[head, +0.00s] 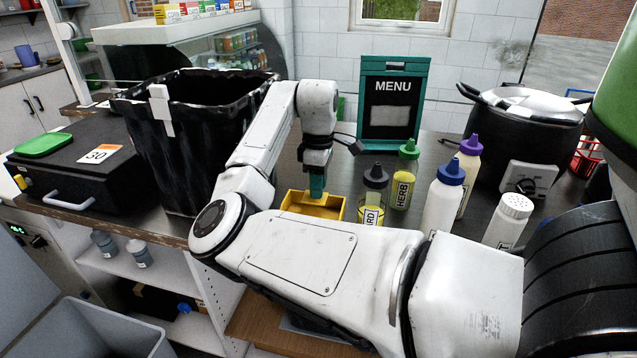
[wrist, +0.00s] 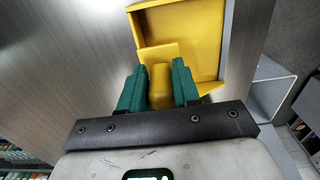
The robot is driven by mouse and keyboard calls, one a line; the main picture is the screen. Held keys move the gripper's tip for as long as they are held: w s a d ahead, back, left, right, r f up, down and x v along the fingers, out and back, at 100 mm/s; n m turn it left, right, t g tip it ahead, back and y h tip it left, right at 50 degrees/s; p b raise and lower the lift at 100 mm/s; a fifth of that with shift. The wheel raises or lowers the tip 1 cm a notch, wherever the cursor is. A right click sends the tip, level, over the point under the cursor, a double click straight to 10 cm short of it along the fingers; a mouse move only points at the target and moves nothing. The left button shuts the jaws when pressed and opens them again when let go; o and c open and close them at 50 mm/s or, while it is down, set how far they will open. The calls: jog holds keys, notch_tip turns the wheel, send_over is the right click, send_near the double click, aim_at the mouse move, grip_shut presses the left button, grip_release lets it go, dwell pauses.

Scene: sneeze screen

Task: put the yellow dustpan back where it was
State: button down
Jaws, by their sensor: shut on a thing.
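The yellow dustpan (head: 313,204) is on or just above the dark countertop, in front of the black bin and left of the bottles in the head view. The wrist view shows its open pan (wrist: 182,35) pointing away from me, with its handle (wrist: 160,86) between the green fingers. My gripper (head: 317,187) points down and is shut on the handle; it also shows in the wrist view (wrist: 159,88). I cannot tell whether the pan touches the counter. My arm hides part of the counter in front of it.
A black-lined bin (head: 185,140) stands to the left. Several bottles, including a dark-capped one (head: 373,195) and a green-capped one (head: 405,175), stand close on the right. A menu board (head: 394,105) is behind. A big pot (head: 520,130) stands far right.

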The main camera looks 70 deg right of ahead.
jog(key=c, duration=0.8)
grip_release()
jog(key=shift+f, duration=0.1)
notch_tip(320, 180, up, 12)
jog(key=shift+r, duration=0.15)
jog(key=shift+p, duration=0.3)
